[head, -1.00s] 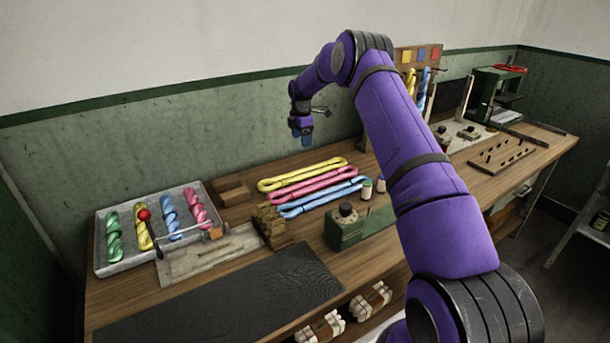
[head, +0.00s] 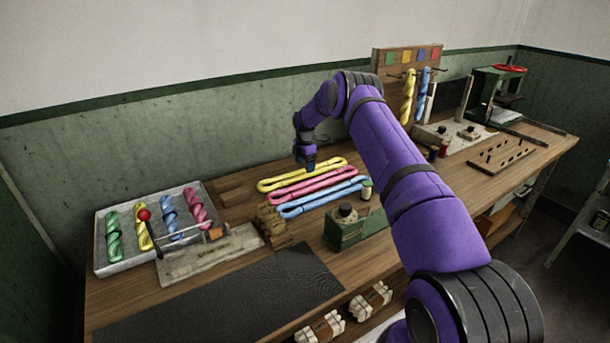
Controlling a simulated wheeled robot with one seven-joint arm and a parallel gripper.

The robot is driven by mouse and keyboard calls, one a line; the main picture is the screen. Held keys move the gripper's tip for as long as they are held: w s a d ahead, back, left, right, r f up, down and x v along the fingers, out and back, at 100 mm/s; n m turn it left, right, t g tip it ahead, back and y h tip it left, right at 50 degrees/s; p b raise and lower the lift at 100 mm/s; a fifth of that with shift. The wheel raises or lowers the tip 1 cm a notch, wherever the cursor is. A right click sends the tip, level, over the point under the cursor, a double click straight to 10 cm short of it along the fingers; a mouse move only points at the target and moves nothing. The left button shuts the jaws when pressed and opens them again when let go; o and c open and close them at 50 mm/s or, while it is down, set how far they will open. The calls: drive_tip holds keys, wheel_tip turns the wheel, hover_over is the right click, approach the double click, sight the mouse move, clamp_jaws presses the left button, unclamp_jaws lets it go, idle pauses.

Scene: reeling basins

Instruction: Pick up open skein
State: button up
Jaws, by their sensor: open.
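Three open skeins lie side by side as long flat loops on the wooden bench: a yellow one (head: 280,183) at the back, a pink one (head: 297,190) in the middle and a blue one (head: 300,210) in front. My gripper (head: 310,168) points down just above the yellow skein, near the middle of its length. It is open and holds nothing. The gap between its fingertips and the skein is too small to judge. The fingers hide a little of the yellow skein.
A grey tray (head: 99,256) with several twisted skeins stands at the left. A wooden block (head: 270,222) and a green box with a black knob (head: 345,232) stand in front of the open skeins. A pegboard (head: 378,62) with hanging twisted skeins stands behind. A dark mat (head: 230,300) is clear.

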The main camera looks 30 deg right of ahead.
sight(305, 174)
wheel_tip(305, 174, down, 4)
drive_tip(key=shift+r, duration=0.15)
drive_tip(key=c, duration=0.7)
drive_tip(key=shift+r, duration=0.15)
